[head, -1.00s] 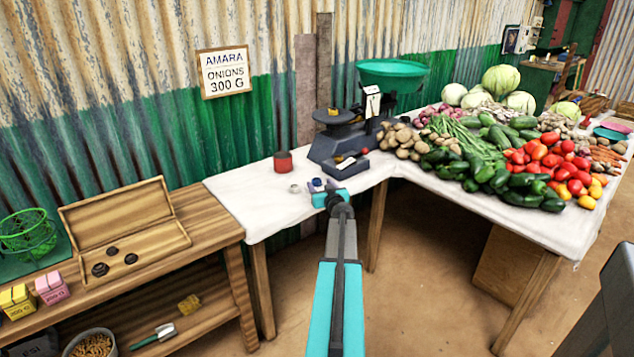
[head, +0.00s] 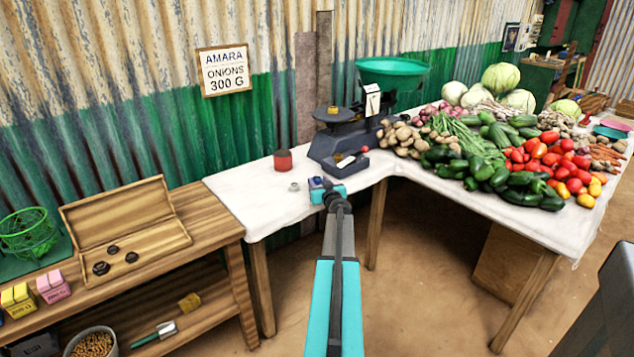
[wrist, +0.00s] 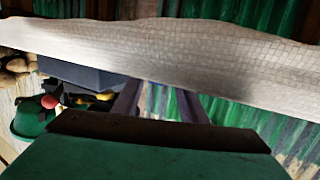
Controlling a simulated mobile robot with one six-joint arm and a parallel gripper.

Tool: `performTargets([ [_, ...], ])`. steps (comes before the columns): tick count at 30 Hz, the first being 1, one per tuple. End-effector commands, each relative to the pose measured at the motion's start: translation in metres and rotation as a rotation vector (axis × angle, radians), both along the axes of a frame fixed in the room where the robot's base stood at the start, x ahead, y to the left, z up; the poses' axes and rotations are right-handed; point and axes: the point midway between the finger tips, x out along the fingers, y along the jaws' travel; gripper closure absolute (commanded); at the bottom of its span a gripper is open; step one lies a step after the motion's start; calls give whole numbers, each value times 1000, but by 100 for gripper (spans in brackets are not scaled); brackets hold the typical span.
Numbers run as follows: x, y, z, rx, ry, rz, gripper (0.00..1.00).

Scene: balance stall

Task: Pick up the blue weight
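My gripper (head: 317,184) is over the white cloth at the near left part of the stall table, in front of the scale. A sliver of a blue block (head: 2,318) shows at the left picture edge on the wooden bench, beside the yellow block (head: 18,301); the rest is cut off. No blue weight is clear in the wrist view.
The dark scale (head: 340,145) stands behind my gripper, with a red tin (head: 283,160) and a small metal piece (head: 294,187) to the left. A pink block (head: 53,287) and an open wooden box (head: 125,232) are on the bench. Vegetables fill the table's right side.

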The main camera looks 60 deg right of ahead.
Motion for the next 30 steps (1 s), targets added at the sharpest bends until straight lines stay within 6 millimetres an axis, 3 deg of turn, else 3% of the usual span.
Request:
performTargets([
  [1,0,0,0,0,0,0,70],
  [6,0,0,1,-1,-1,0,96],
  [17,0,0,4,-1,-1,0,100],
  [28,-1,-1,40,-3,-1,-2,100],
  [30,-12,6,36,-1,-1,-2,100],
])
